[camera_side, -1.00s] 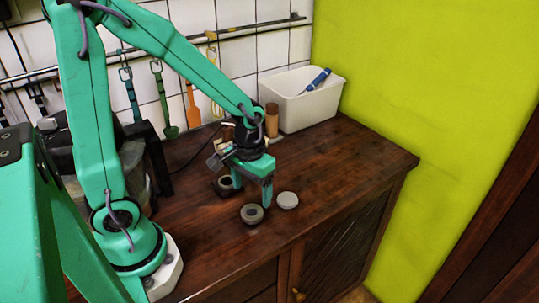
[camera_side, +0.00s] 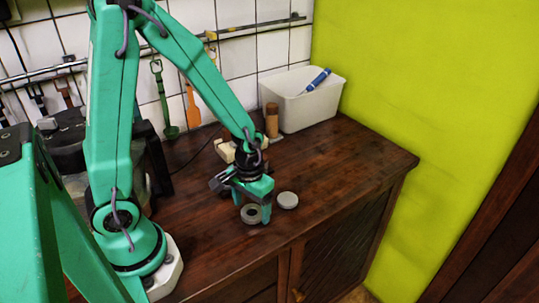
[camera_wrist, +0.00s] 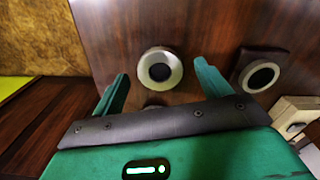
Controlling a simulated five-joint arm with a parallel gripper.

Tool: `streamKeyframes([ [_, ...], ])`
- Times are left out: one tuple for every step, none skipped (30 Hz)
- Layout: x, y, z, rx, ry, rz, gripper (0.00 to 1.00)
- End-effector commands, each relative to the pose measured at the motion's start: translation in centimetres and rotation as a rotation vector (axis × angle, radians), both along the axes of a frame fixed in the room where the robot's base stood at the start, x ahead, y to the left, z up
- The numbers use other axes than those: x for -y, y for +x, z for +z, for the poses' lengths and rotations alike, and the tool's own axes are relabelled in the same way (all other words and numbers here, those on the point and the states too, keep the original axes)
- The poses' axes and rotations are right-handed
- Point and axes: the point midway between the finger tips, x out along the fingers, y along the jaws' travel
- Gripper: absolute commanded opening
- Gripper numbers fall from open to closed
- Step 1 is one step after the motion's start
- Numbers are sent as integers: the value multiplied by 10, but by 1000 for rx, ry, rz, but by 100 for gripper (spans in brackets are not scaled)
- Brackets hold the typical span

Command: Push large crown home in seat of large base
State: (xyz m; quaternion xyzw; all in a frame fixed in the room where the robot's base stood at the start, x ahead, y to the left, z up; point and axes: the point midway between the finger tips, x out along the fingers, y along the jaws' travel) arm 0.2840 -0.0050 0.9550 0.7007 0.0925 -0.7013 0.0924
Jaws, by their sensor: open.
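A round grey ring-shaped part with a dark opening (camera_side: 249,215) lies on the counter near its front edge. It shows in the wrist view as a pale ring with a dark centre (camera_wrist: 160,70). I take it for the large base or crown; I cannot tell which, or whether two parts are stacked there. A flat light grey disc (camera_side: 287,200) lies just right of it. My gripper (camera_side: 252,207) is open over the ring part. In the wrist view its fingers (camera_wrist: 160,74) stand on either side of the ring, apart from it.
A dark square block with a ring (camera_wrist: 260,76) lies right of the ring in the wrist view; my arm hides it in the side view. Pale blocks (camera_side: 225,150) and a white bin (camera_side: 310,108) stand behind. The counter's right side (camera_side: 350,160) is clear.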

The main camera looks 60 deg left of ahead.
Motion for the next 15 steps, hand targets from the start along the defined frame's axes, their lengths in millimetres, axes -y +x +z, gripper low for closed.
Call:
streamKeyframes([
  [0, 0, -5, -3, 0, 0, 76],
  [0, 0, -7, -2, 0, 0, 76],
  [0, 0, -10, -2, 0, 0, 76],
  [0, 0, -12, -2, 0, 0, 76],
  [0, 0, -13, -1, 0, 0, 76],
  [0, 0, -15, -1, 0, 0, 76],
  [0, 0, -16, 0, 0, 0, 76],
  [0, 0, -17, 0, 0, 0, 76],
  [0, 0, -17, 0, 0, 0, 76],
  [0, 0, -18, 0, 0, 0, 76],
  [0, 0, -18, 0, 0, 0, 76],
  [0, 0, -18, 1, 0, 0, 76],
  [0, 0, -18, 1, 0, 0, 76],
  [0, 0, -18, 1, 0, 0, 76],
  [0, 0, -17, 1, 0, 0, 76],
])
